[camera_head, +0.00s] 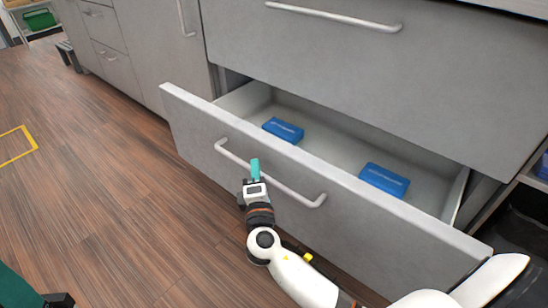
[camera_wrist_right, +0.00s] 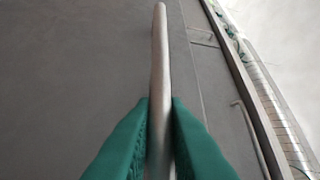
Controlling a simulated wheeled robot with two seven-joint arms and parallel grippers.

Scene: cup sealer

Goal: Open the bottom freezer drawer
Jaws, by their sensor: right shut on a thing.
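The bottom drawer (camera_head: 330,190) is pulled out from the grey cabinet, and its white inside shows in the head view. Its light bar handle (camera_head: 232,155) runs along the front face. My right gripper (camera_head: 255,168) is at the handle, toward its left part. In the right wrist view its two green fingers (camera_wrist_right: 160,125) are shut on the handle bar (camera_wrist_right: 160,60), one on each side.
Two blue packs, one on the left (camera_head: 283,130) and one on the right (camera_head: 384,180), lie in the drawer. A closed drawer (camera_head: 370,70) is above. The wooden floor (camera_head: 90,160) to the left is clear, with a yellow outline (camera_head: 18,146) on it.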

